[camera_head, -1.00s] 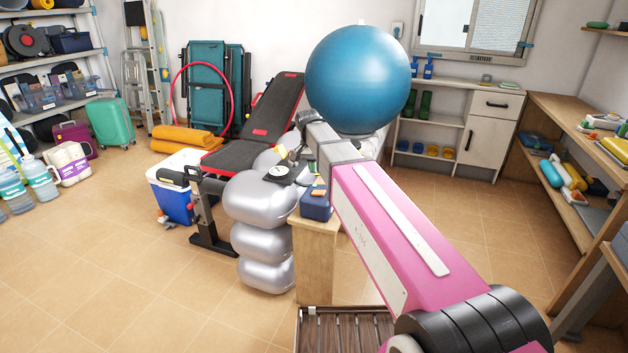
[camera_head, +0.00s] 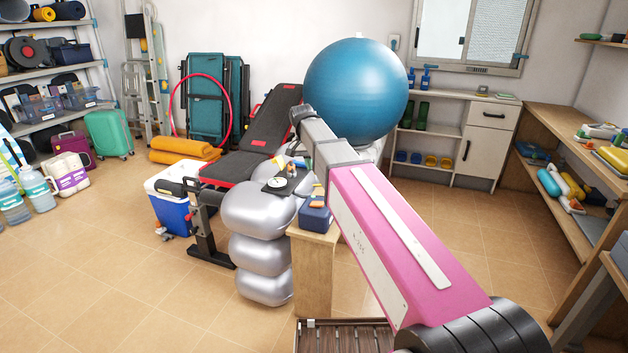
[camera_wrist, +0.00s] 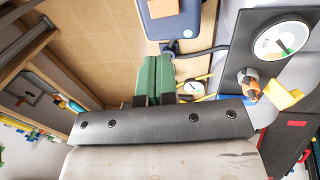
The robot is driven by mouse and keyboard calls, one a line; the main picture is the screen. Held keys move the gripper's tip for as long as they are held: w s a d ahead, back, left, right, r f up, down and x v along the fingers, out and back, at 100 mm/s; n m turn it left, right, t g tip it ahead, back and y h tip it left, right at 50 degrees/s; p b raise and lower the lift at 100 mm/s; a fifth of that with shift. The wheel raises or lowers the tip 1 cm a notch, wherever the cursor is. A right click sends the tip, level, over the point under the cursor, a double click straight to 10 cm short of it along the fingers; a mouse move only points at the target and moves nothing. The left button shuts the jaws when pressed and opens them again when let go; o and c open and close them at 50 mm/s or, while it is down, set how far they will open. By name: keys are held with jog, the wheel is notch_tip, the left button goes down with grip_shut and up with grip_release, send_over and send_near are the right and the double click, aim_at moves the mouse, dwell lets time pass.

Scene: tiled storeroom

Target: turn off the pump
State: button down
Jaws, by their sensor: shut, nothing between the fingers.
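A dark blue box (camera_head: 316,217) with an orange piece on top stands on a wooden cabinet. It looks like the pump; I cannot read its switch state. In the wrist view the box (camera_wrist: 188,27) is at the top, with a black hose at its edge. A black panel (camera_head: 279,186) with a round white gauge lies on the silver inflated stack; the gauge (camera_wrist: 280,42) also shows at the wrist view's upper right, above a yellow lever (camera_wrist: 285,96). My gripper (camera_wrist: 155,62) is shut and empty, its green fingers pointing towards the box's lower edge. In the head view my arm hides it.
The silver stack (camera_head: 259,257) stands directly left of the wooden cabinet (camera_head: 315,270). A red and black bench (camera_head: 236,168) and a large blue ball (camera_head: 355,90) are behind. Shelves (camera_head: 558,125) line the right side. The tiled floor at left front is clear.

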aim_at(319, 203)
jog(key=shift+w, duration=0.1)
dwell(0.3)
jog(key=d+f, duration=0.1)
jog(key=f, duration=0.3)
jog(key=d+f, duration=0.1)
jog(key=f, duration=0.4)
jog(key=s+f, duration=0.1)
jog(key=f, duration=0.3)
jog(key=shift+d+f, duration=0.3)
jog(key=shift+d, duration=0.1)
jog(key=shift+s+d+f, duration=0.25)
jog(key=shift+w+a+f, duration=0.1)
jog(key=shift+f, duration=0.05)
jog(key=shift+y, duration=0.3)
jog(key=shift+w+a, duration=0.1)
jog(key=shift+a, duration=0.05)
